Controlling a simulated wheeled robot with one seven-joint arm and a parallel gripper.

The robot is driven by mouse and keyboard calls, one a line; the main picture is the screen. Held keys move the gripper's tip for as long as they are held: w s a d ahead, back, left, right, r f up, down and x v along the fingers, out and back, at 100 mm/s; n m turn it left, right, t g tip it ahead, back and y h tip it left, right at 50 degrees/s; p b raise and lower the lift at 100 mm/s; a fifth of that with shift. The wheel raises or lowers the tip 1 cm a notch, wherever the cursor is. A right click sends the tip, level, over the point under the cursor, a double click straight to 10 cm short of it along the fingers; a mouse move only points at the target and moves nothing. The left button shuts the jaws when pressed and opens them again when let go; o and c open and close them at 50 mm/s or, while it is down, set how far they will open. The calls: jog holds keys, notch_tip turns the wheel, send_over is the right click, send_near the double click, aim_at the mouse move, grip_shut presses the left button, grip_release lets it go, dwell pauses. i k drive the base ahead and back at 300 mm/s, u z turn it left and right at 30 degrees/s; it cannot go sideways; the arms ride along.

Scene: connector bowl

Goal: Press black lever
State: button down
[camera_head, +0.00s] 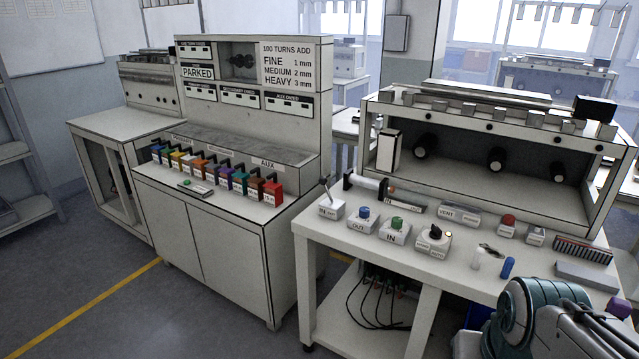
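A row of levers on small coloured blocks (272,195) stands along the front shelf of the left bench, under a strip marked AUX. Their upright parts look dark, and I cannot tell which one is the black lever. On the right bench, a small box (331,209) has a thin lever tilted up from it. A white box (433,243) nearby has a black knob (435,231) on top. My arm shows at the lower right, in front of the right bench. Its gripper fingers are not visible, and nothing of mine touches the levers or boxes.
The right bench (340,245) also holds a blue-button box (362,222), a green-button box (395,230), a red button (507,222) and a blue cylinder (507,267). Black cables (378,290) hang below. Clear floor with a yellow line (90,305) lies before the left bench.

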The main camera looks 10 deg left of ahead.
aim_at(322, 181)
jog(key=u, duration=0.85)
jog(key=i, duration=0.6)
jog(key=u, duration=0.55)
jog(key=i, duration=0.7)
jog(key=z, duration=0.7)
jog(key=i, duration=0.6)
jog(key=z, duration=0.55)
